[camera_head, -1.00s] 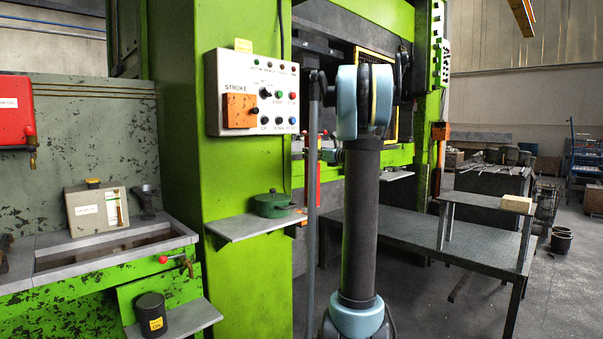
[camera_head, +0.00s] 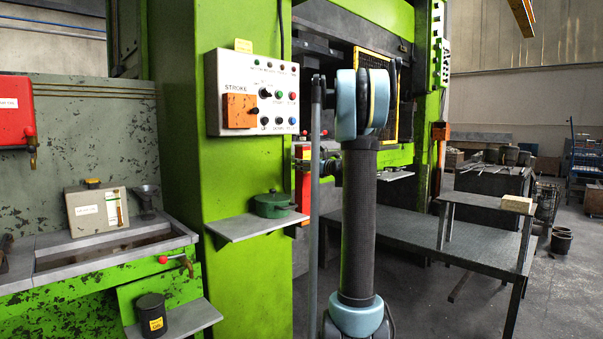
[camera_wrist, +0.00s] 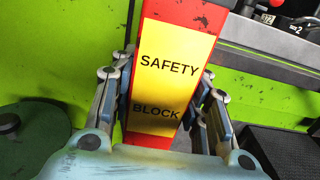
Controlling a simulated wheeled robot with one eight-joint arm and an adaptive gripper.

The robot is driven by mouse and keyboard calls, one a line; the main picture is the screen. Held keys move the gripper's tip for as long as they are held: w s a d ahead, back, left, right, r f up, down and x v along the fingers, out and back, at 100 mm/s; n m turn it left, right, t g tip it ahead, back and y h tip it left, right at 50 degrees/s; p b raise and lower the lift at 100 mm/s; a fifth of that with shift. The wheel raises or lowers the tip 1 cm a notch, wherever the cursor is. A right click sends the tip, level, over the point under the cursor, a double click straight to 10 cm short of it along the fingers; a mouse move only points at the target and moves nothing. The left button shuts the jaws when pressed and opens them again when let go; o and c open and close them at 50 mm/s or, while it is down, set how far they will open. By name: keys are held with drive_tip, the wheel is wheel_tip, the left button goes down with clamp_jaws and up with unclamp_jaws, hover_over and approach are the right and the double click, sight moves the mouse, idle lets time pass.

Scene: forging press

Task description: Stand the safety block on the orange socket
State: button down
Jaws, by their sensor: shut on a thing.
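The safety block (camera_wrist: 176,62) is a red bar with a yellow label, seen close up in the wrist view. My gripper (camera_wrist: 163,98) is shut on it, with a finger on each side. The block's far end leaves the top of the wrist view. In the head view the red block (camera_head: 303,185) shows beside the green column, partly hidden by a grey pole, and it looks upright. My gripper there is mostly hidden behind the pole and my arm. I cannot make out the orange socket with certainty, nor whether the block touches anything below.
A grey shelf (camera_head: 250,228) with a green lidded pot (camera_head: 272,205) juts from the green column near the block. A control panel (camera_head: 258,95) is above it. A vertical grey pole (camera_head: 314,240) stands close by. A low metal table (camera_head: 400,228) is at right.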

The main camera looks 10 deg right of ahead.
drive_tip(key=shift+w+a+f, duration=0.1)
drive_tip(key=shift+a+f, duration=0.1)
drive_tip(key=shift+f, duration=0.9)
drive_tip(key=c, duration=0.9)
unclamp_jaws()
drive_tip(key=shift+f, duration=0.1)
